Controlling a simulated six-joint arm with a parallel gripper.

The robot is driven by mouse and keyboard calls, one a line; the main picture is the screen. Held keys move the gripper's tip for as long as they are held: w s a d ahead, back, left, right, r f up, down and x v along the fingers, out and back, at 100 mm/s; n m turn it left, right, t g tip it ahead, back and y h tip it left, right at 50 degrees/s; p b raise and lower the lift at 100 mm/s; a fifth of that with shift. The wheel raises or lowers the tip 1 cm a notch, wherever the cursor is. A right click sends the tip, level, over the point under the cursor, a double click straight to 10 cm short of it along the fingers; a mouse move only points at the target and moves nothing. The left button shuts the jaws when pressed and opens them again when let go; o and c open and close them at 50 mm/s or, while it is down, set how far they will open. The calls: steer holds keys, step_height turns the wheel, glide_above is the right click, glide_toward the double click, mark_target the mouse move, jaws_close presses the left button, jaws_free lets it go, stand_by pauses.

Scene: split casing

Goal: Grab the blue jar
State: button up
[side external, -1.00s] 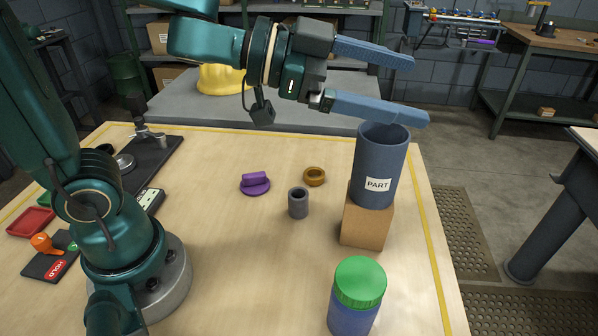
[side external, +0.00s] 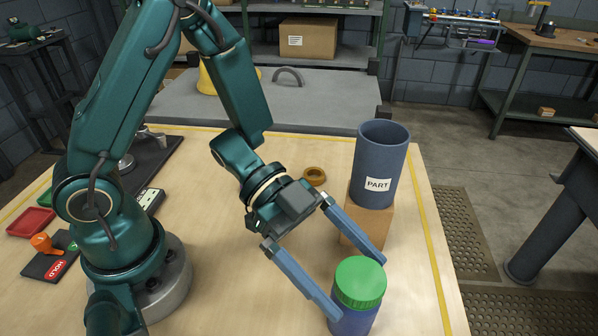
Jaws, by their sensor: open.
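The blue jar (side external: 352,322) with a green lid (side external: 360,282) stands upright at the front right of the table, its bottom cut off by the picture edge. My gripper (side external: 359,288) is open, with its two long blue fingers pointing down and right toward the jar. One finger tip is at the jar's left side, in front of it; the other ends behind the lid, near the wooden block. The jar appears to lie between the fingertips, but I cannot tell whether either finger touches it.
A blue-grey cylinder labelled PART (side external: 382,165) stands on a wooden block (side external: 378,222) just behind the jar, close to the far finger. A brown ring (side external: 315,176) lies behind my gripper. Red tray (side external: 30,222) and HOLD stamp board (side external: 50,264) are far left.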

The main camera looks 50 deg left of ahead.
mark_target(372, 316)
step_height(372, 316, down, 4)
steer(key=shift+r, duration=0.2)
steer(key=shift+x, duration=2.6)
steer(key=c, duration=1.5)
jaws_close()
steer(key=shift+r, duration=0.2)
